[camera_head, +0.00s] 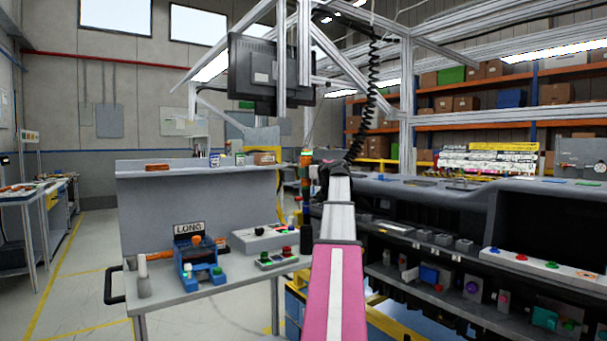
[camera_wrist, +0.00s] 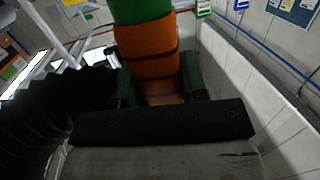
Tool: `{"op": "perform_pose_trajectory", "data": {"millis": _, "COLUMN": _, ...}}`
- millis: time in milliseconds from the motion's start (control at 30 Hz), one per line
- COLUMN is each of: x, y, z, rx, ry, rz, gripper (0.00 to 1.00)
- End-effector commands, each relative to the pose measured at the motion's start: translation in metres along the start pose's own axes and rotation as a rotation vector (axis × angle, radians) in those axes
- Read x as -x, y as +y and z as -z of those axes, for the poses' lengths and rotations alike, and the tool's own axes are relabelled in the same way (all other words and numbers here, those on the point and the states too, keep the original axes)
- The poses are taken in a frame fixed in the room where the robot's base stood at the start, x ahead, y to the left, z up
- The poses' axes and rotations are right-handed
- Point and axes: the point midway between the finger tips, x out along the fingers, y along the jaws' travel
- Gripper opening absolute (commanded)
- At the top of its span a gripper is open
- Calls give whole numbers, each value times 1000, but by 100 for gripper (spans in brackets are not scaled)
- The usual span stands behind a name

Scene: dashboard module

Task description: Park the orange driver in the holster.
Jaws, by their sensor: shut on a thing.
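In the wrist view the orange driver (camera_wrist: 147,47), a thick orange body with a green end and dark bands, sits between the jaws of my gripper (camera_wrist: 158,88), which is shut on it. In the head view my gripper (camera_head: 322,186) is near the picture's middle, by the right end of the grey workbench. An upright, narrow orange, green and red shape (camera_head: 306,170) shows just left of it and seems to be the driver. A black upright cylinder (camera_head: 307,239) stands below that shape; I cannot tell whether it is the holster. The gripper's fingertips are hidden in the head view.
The grey workbench (camera_head: 215,287) carries a blue fixture (camera_head: 198,262) marked LONG and a button box (camera_head: 265,237). The dark dashboard module (camera_head: 455,208) stands on the right. Aluminium framing (camera_head: 404,110) rises behind.

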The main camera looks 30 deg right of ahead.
Motion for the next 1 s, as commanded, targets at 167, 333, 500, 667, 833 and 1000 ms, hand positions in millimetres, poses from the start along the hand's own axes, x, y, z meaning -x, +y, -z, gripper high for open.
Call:
{"op": "perform_pose_trajectory", "data": {"millis": 167, "x": 0, "y": 0, "z": 0, "rx": 1, "ry": 0, "rz": 1, "gripper": 0}}
{"op": "perform_pose_trajectory", "data": {"millis": 333, "x": 1, "y": 0, "z": -2, "rx": 2, "ry": 4, "rz": 2, "gripper": 0}}
{"op": "perform_pose_trajectory", "data": {"millis": 500, "x": 0, "y": 0, "z": -11, "rx": 1, "ry": 4, "rz": 2, "gripper": 0}}
{"op": "perform_pose_trajectory", "data": {"millis": 667, "x": 0, "y": -1, "z": -20, "rx": 1, "ry": 4, "rz": 2, "gripper": 0}}
{"op": "perform_pose_trajectory", "data": {"millis": 833, "x": -2, "y": 0, "z": -30, "rx": 1, "ry": 4, "rz": 2, "gripper": 0}}
{"op": "perform_pose_trajectory", "data": {"millis": 1000, "x": -2, "y": 0, "z": -39, "rx": 1, "ry": 4, "rz": 2, "gripper": 0}}
